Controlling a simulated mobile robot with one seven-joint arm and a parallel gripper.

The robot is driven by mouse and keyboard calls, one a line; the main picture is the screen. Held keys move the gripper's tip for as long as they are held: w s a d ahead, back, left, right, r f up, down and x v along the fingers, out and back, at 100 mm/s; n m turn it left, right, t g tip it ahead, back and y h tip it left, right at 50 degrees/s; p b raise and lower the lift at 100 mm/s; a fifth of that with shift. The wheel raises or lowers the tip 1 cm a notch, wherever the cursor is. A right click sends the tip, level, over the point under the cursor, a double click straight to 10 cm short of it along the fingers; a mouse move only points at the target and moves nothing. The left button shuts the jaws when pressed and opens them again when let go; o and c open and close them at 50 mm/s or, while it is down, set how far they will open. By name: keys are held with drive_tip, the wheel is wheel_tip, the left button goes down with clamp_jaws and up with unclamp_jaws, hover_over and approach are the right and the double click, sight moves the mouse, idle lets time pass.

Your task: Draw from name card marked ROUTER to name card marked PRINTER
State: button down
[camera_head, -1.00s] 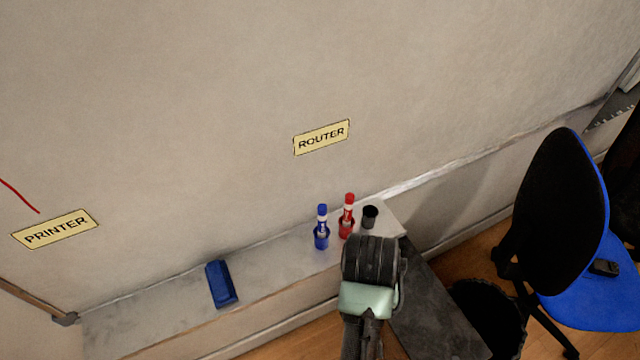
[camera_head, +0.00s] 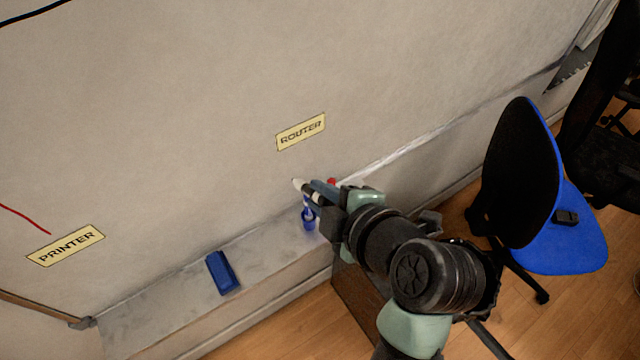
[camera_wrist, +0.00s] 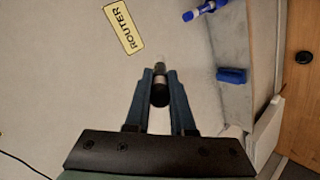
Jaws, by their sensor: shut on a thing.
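The ROUTER card (camera_head: 301,131) is a yellow label on the pale wall; it also shows in the wrist view (camera_wrist: 124,26). The PRINTER card (camera_head: 66,246) is on the wall at lower left. My gripper (camera_head: 313,194) is below the ROUTER card, shut on a dark marker (camera_head: 299,186) with a light end. In the wrist view the fingers (camera_wrist: 160,92) hold the marker (camera_wrist: 160,84) from both sides. Contact with the wall cannot be told. No line shows between the two cards.
A blue marker in its holder (camera_head: 308,218) stands on the ledge (camera_head: 180,305), with a red marker (camera_head: 332,182) mostly hidden behind my gripper. A blue eraser (camera_head: 222,272) lies farther left. A red line (camera_head: 25,219) ends above PRINTER. A blue chair (camera_head: 565,240) stands right.

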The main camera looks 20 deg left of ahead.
drive_tip(key=shift+a+r, duration=0.1)
drive_tip(key=shift+r, duration=0.2)
drive_tip(key=shift+w+a+r, duration=0.1)
drive_tip(key=shift+w+a, duration=0.15)
drive_tip(key=shift+a, duration=0.2)
drive_tip(key=shift+w+a+p, duration=0.15)
drive_tip(key=shift+w+a, duration=0.6)
drive_tip(key=shift+a, duration=0.25)
drive_tip(key=shift+w+a+p, duration=0.15)
drive_tip(key=shift+w+a, duration=0.6)
drive_tip(key=shift+a, duration=0.2)
drive_tip(key=shift+w+a, duration=0.65)
drive_tip(key=shift+a, duration=0.15)
drive_tip(key=shift+s, duration=0.1)
drive_tip(key=s+a, duration=0.9)
drive_tip(key=s, duration=0.2)
drive_tip(key=s+a+p, duration=0.1)
drive_tip(key=s+a, duration=0.8)
drive_tip(key=s, duration=0.3)
drive_tip(key=shift+s+a, duration=0.15)
drive_tip(key=shift+s, duration=0.05)
idle(1.5)
